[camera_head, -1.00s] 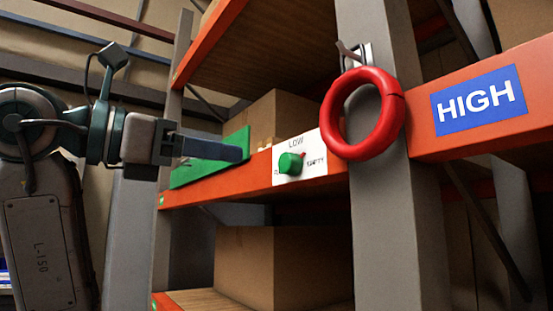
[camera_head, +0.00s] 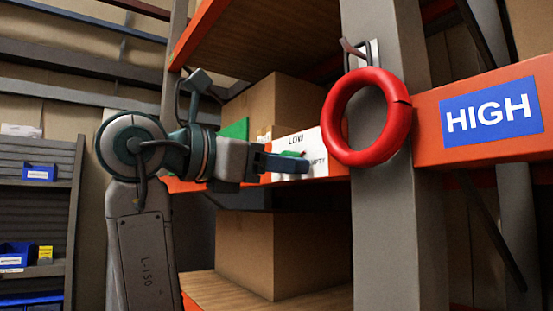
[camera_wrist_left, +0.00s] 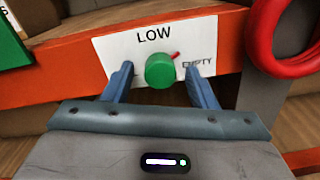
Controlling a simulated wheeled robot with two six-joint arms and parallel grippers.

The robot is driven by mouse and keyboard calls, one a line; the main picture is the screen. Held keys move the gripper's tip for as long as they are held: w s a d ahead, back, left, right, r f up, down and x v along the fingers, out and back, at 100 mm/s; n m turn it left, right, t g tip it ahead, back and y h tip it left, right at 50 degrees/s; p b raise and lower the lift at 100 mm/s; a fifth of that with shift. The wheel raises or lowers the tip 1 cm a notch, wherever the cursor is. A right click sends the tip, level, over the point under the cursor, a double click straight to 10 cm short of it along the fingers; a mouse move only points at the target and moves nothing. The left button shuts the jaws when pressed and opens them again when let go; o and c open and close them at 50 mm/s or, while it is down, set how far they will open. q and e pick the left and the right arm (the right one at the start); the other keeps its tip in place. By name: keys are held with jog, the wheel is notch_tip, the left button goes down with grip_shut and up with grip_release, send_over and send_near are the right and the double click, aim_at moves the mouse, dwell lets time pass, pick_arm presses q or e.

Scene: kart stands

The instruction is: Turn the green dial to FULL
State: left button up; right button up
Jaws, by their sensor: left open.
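The green dial (camera_wrist_left: 160,70) sits on a white plate (camera_wrist_left: 107,46) fixed to the orange shelf beam. In the left wrist view the plate reads LOW above the dial and EMPTY to its right; a red pointer mark shows at the dial's upper right, between those labels. Text on the left is hidden by a finger. My left gripper (camera_wrist_left: 160,82) is open, with one blue finger on each side of the dial and gaps to it. In the head view the left gripper (camera_head: 286,163) covers most of the dial. My right gripper is not in view.
A red ring (camera_head: 335,141) hangs from a hook on the grey post (camera_head: 384,215), just right of the plate. A blue HIGH sign (camera_head: 490,113) is on the beam further right. A green panel (camera_head: 235,130) and cardboard boxes (camera_head: 272,250) are on the shelves.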

pick_arm(q)
jog(key=c, duration=1)
pick_arm(e)
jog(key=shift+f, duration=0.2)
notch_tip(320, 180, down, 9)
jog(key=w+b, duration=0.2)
jog(key=b, duration=0.8)
pick_arm(q)
jog(key=n+b, duration=0.6)
jog(key=n, duration=1.7)
jog(key=shift+s+t, duration=0.15)
jog(key=shift+t, duration=0.15)
jog(key=shift+o, duration=0.2)
jog(key=shift+n+b, duration=0.4)
jog(key=shift+n, duration=0.4)
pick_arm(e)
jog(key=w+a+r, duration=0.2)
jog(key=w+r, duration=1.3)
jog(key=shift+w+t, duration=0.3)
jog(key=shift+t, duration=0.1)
